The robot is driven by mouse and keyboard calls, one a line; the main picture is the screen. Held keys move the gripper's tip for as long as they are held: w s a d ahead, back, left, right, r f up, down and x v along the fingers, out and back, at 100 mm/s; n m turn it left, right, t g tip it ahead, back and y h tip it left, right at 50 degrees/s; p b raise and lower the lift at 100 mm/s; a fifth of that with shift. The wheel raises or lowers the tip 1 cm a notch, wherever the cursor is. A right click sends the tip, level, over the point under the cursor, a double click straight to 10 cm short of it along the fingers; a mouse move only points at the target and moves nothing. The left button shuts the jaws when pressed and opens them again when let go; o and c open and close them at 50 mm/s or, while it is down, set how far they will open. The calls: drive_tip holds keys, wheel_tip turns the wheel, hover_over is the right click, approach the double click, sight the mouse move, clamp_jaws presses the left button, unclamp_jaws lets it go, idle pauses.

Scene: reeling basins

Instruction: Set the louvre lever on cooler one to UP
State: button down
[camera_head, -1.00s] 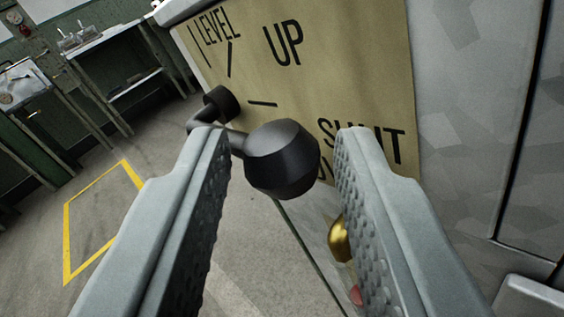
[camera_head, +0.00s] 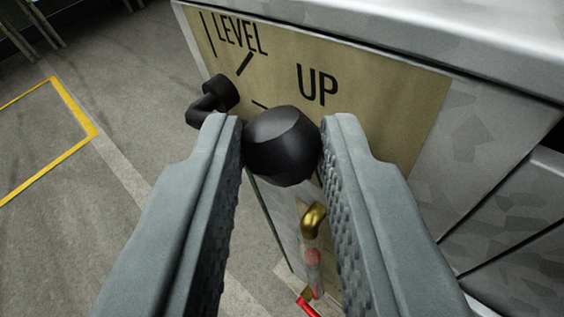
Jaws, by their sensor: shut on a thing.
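The louvre lever's black knob (camera_head: 283,146) sits between the two fingertips of my gripper (camera_head: 282,148). The gripper is shut on it, with a finger against each side. The lever's black pivot and crank (camera_head: 213,97) show to the left of the knob, in front of the tan label plate (camera_head: 400,110). The plate reads LEVEL at upper left and UP right of it, above the knob. Tick marks lie around the pivot. The lower part of the plate is hidden behind the knob and fingers. No cooler number is visible.
The pale metal cooler housing (camera_head: 480,150) fills the right side. A brass fitting (camera_head: 313,220) with a red part (camera_head: 307,304) sits below the knob. A yellow floor outline (camera_head: 75,105) lies at left on open grey floor.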

drive_tip(key=shift+w+a+r+n+g+h, duration=0.15)
drive_tip(key=shift+w+a+r+n+g, duration=0.15)
drive_tip(key=shift+r+n+g, duration=0.25)
drive_tip(key=shift+w+a+r+n+g+h, duration=0.15)
drive_tip(key=shift+w+r+n+g, duration=0.15)
drive_tip(key=shift+r+g, duration=0.35)
drive_tip(key=shift+w+a+r+n+g+h, duration=0.1)
drive_tip(key=shift+w+a+r+n+g, duration=0.2)
drive_tip(key=shift+r+n+g, duration=0.25)
drive_tip(key=shift+w+r, duration=0.1)
drive_tip(key=shift+r, duration=0.05)
drive_tip(key=c, duration=1.5)
unclamp_jaws()
drive_tip(key=v, duration=1.7)
drive_tip(key=shift+r, duration=0.25)
drive_tip(key=shift+a, duration=0.15)
